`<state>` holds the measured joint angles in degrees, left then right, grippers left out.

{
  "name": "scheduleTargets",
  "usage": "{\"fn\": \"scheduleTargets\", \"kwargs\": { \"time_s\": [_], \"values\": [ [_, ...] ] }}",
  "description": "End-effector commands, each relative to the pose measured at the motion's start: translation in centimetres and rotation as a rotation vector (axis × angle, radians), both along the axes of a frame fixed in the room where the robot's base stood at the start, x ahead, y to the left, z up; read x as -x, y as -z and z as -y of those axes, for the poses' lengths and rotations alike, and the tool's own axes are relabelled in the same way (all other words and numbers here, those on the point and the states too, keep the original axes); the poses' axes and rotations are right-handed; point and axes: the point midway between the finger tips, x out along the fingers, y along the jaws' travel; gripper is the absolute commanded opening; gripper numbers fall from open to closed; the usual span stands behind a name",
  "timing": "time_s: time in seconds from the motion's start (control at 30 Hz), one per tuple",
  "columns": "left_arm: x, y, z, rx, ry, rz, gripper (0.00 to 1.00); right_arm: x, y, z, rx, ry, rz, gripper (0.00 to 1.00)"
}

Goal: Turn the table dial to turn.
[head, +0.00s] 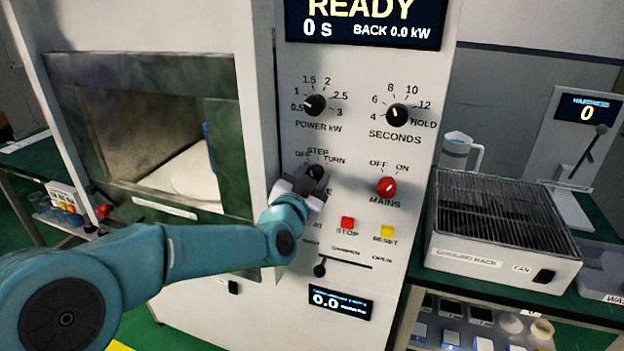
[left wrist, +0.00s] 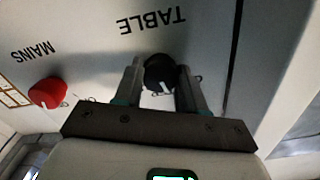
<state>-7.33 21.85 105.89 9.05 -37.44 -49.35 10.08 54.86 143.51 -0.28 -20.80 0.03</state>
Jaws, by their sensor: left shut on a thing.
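The table dial (head: 314,172) is a small black knob on the white front panel, with the marks OFF, STEP and TURN above it. My left gripper (head: 305,184) is at the dial and partly hides it and the label below it. In the left wrist view the black dial (left wrist: 159,72) sits between the two fingers of my left gripper (left wrist: 160,88), which are shut on it. The word TABLE shows upside down beside it there. I cannot tell which mark the dial points to. My right gripper is not in view.
The red MAINS knob (head: 386,187) is right of the dial, with the black power knob (head: 315,104) and seconds knob (head: 397,115) above. Red STOP (head: 347,223) and yellow RESET (head: 387,231) buttons sit below. A cooling rack (head: 505,225) stands at the right.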

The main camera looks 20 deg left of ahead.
Motion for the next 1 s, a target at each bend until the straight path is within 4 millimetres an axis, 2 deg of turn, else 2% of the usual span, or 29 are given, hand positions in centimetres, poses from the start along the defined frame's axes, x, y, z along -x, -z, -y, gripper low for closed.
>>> {"fn": "scheduleTargets", "kwargs": {
  "time_s": [0.7, 1.0],
  "values": [
    [0.0, 0.0, 0.1, -0.674, 0.001, 0.021, 0.10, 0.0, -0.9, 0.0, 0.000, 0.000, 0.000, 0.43],
    [0.0, 0.1, 0.1, -0.894, 0.001, 0.029, 0.10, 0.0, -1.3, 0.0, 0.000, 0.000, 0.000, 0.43]
  ]
}}
